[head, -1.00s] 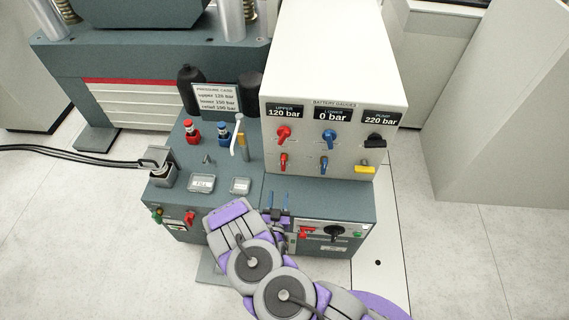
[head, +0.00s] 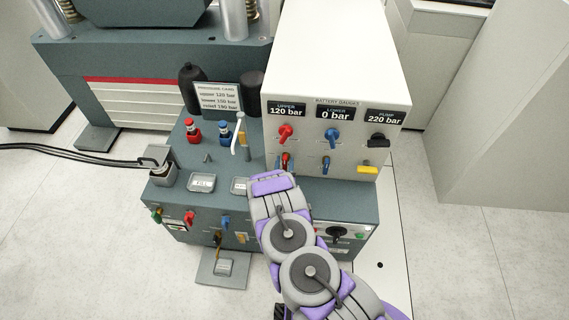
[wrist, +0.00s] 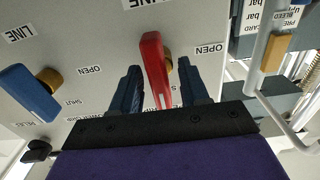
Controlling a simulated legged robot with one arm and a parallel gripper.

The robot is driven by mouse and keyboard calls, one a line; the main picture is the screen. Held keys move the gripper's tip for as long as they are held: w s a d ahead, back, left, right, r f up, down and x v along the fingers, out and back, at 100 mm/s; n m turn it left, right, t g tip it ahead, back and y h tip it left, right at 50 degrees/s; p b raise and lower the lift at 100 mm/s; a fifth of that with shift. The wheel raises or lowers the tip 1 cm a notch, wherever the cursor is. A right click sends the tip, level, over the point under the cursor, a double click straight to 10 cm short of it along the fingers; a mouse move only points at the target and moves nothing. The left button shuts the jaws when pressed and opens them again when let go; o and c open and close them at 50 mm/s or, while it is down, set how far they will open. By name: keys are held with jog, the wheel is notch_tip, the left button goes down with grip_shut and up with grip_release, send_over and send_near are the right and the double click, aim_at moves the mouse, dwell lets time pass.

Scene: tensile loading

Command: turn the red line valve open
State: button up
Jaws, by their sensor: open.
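The red line valve (wrist: 153,62) is a red lever on a brass stem on the pale panel, with LINE, OPEN and SHUT labels around it. In the wrist view my gripper (wrist: 159,72) is open, with one dark blue finger on each side of the lever. Gaps show between the lever and both fingers; contact is not visible. In the head view my gripper (head: 286,168) is at the lower red handle (head: 286,158), which it partly hides.
A blue lever (wrist: 32,92) sits beside the red one on the panel. Above are a red knob (head: 285,132), a blue knob (head: 332,138) and gauge displays reading 120, 0 and 220 bar. A white curved handle (head: 237,135) stands left of the panel.

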jog(key=shift+w, duration=0.25)
grip_shut()
dwell(0.3)
